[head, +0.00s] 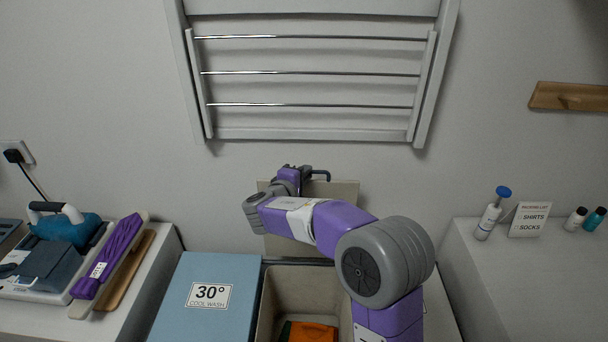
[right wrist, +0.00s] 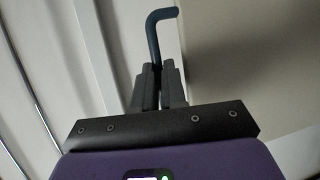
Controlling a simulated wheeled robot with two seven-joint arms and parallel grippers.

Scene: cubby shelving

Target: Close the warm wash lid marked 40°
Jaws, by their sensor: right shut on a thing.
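A raised lid (head: 345,195) stands upright behind an open beige bin (head: 262,315), its plain beige inner face toward me. No 40° mark shows. The lid also fills the right of the right wrist view (right wrist: 245,60). My right gripper (head: 306,174) is at the lid's top edge, shut on a dark bent handle (head: 323,173). In the right wrist view the handle (right wrist: 154,35) rises from between the fingers (right wrist: 158,82). My right arm hides part of the lid and bin. My left gripper is not in view.
A shut blue lid (head: 205,315) marked 30° cool wash is left of the bin. Orange and green cloth (head: 312,333) lies inside the bin. A drying rack (head: 310,134) hangs above. Side counters hold an iron (head: 60,230) at left and a packing list sign (head: 530,220) at right.

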